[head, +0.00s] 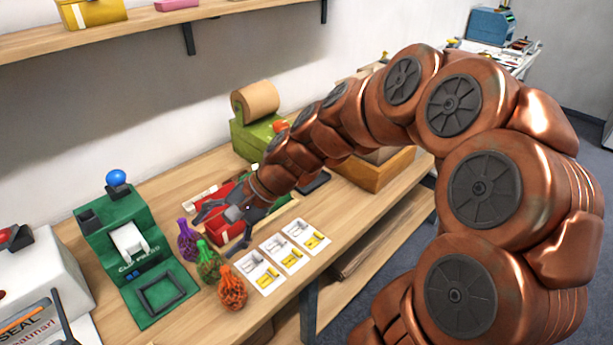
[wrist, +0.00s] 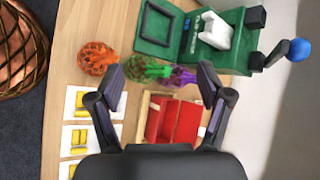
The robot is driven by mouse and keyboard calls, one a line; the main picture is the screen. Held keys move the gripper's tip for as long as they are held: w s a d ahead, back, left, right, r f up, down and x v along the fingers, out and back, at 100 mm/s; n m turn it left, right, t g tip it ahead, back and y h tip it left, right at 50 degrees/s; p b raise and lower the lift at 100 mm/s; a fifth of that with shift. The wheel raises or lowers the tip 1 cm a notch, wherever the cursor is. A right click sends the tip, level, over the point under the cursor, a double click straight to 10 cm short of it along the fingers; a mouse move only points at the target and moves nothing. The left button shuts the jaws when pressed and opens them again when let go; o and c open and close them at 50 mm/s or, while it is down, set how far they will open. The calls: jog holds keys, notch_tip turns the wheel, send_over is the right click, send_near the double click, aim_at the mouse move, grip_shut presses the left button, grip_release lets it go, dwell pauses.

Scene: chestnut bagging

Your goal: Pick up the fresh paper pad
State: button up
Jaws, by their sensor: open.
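My gripper (head: 220,230) is open and empty, above the wooden table by a red tray or box (head: 225,190). In the wrist view the spread fingers (wrist: 161,78) frame the red box (wrist: 186,122), which has a pale wooden edge; how far below the fingers it lies is hard to tell. I cannot pick out the fresh paper pad for sure. A small white and red strip (head: 205,195) lies by the red tray, partly hidden by my gripper. Three white cards with yellow pictures lie in a row, the middle one (head: 281,253) also showing in the wrist view (wrist: 76,135).
Orange (head: 232,288), green (head: 208,262) and purple (head: 187,240) net bags stand left of the cards. A green clip press (head: 125,235) and a white sealer (head: 35,280) are farther left. A green roll dispenser (head: 252,135) and wooden box (head: 375,172) stand behind my arm.

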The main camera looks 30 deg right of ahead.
jog(key=w+d+f+m+t+b, duration=0.1)
jog(key=w+d+f+m+t, duration=0.1)
jog(key=w+d+m+t, duration=0.4)
jog(key=w+d+f+m+t+b, duration=0.1)
jog(key=w+d+f+m, duration=0.1)
jog(key=w+d+m, duration=0.7)
jog(key=d+f+m+t+h, duration=0.1)
jog(key=d+f+m+h, duration=0.1)
jog(key=d, duration=0.5)
jog(key=w+d+f+m+t+h, duration=0.1)
jog(key=d+f+m+h, duration=0.1)
jog(key=d, duration=0.6)
jog(key=d+f+m+t+h+b, duration=0.1)
jog(key=d+f+m, duration=0.3)
jog(key=d, duration=0.3)
jog(key=shift+w+d+f+h, duration=0.4)
jog(key=shift+f, duration=0.3)
jog(key=shift+w+d+f, duration=0.1)
jog(key=shift+f, duration=0.05)
jog(key=shift+p+x, duration=0.55)
jog(key=shift+x, duration=3.2)
jog(key=c, duration=0.8)
